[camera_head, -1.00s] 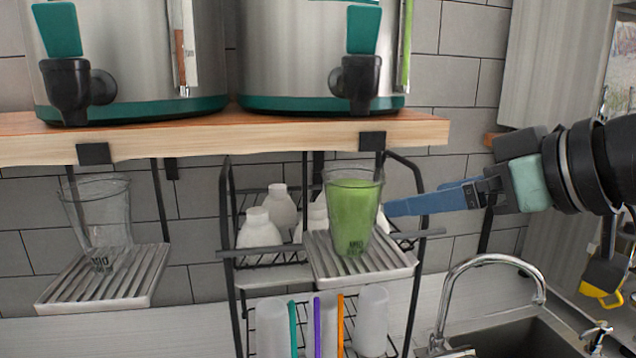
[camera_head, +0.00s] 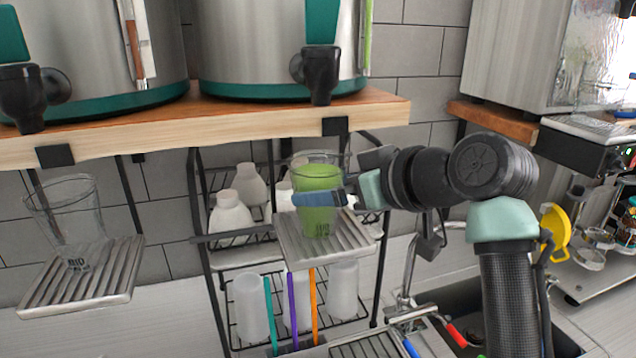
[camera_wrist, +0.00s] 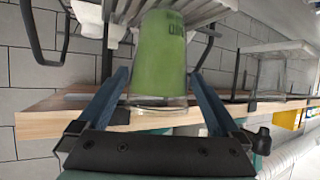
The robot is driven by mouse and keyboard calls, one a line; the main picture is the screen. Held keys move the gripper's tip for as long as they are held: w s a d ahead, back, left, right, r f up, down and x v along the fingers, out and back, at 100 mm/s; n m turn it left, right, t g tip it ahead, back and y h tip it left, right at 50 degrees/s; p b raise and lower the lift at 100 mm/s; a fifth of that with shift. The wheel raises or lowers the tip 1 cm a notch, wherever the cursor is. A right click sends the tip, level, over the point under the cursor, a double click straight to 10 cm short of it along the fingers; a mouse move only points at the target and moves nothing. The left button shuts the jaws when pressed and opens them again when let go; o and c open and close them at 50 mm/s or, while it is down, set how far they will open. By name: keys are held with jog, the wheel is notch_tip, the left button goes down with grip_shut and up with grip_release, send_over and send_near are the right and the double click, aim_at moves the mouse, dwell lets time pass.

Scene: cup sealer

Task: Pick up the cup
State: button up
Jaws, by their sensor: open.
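A clear cup filled with green liquid (camera_head: 317,178) stands upright on a slatted metal drip tray (camera_head: 345,251) under the wooden shelf. My gripper (camera_head: 305,198) is at the cup, its blue fingers reaching across it from the right. In the wrist view the green cup (camera_wrist: 160,55) lies between the two open fingers (camera_wrist: 160,92), one on each side, with a gap showing near their bases. Whether the fingertips touch the cup cannot be told. An empty clear cup (camera_head: 68,215) stands on another drip tray (camera_head: 85,283) at the left.
A wooden shelf (camera_head: 200,124) with two steel dispensers (camera_head: 260,45) overhangs the trays. A black wire rack with white bottles (camera_head: 230,218) stands behind the green cup. Straws (camera_head: 292,310) stand below it, and a faucet (camera_head: 408,275) and sink are at the lower right.

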jog(key=shift+x, duration=1.05)
jog(key=shift+c, duration=0.2)
jog(key=shift+r, duration=0.1)
jog(key=c, duration=1.4)
